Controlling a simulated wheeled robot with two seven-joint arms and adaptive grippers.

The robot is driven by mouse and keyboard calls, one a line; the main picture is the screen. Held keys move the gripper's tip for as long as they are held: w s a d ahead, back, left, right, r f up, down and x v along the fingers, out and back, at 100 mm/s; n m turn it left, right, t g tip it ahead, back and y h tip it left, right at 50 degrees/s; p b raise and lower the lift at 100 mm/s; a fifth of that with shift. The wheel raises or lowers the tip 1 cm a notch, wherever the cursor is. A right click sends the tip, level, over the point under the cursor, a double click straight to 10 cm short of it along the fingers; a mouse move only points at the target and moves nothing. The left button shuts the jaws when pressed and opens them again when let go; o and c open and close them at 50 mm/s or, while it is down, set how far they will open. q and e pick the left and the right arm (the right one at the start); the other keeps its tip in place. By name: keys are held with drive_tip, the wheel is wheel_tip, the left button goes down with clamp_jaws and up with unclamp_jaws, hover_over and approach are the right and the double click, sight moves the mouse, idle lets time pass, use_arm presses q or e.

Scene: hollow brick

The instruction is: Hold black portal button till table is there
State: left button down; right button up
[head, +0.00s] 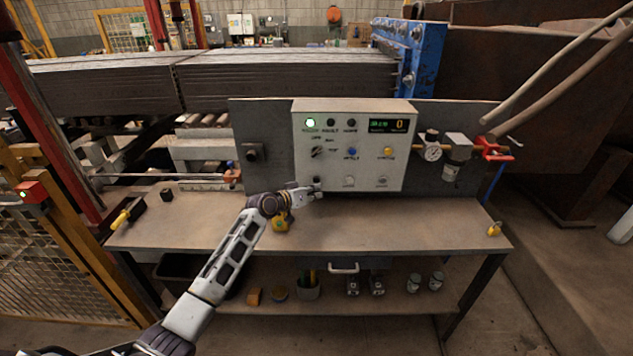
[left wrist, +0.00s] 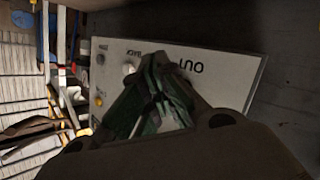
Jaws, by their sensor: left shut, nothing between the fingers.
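The light control panel (head: 355,165) stands on the back of the workbench, with lamps, a blue button (head: 351,152), a yellow button (head: 388,152) and pale buttons in its bottom row. A small dark spot at its lower left (head: 317,180), possibly the black button, is beside my fingertips. Its label is unreadable. My left gripper (head: 312,190) is shut and empty at the panel's lower left edge; I cannot tell whether it touches a button. In the left wrist view, the dark fingers (left wrist: 155,100) cover part of the panel (left wrist: 225,72). My right gripper is out of view.
A workbench (head: 400,225) lies under the panel, mostly clear. A yellow-and-black tool (head: 281,222) lies beneath my wrist. A pressure gauge (head: 432,152) and red valve (head: 494,150) sit right of the panel. Stacked grey sheets (head: 290,82) are behind. A yellow fence (head: 50,250) stands left.

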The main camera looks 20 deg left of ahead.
use_arm(q)
drive_tip(key=s+p, duration=0.1)
drive_tip(key=s, duration=0.1)
drive_tip(key=s+d+p, duration=0.1)
drive_tip(key=s+p, duration=0.1)
drive_tip(key=shift+s+d+r, duration=0.1)
drive_tip(key=shift+s+d, duration=0.05)
drive_tip(key=shift+s, duration=0.1)
idle(0.5)
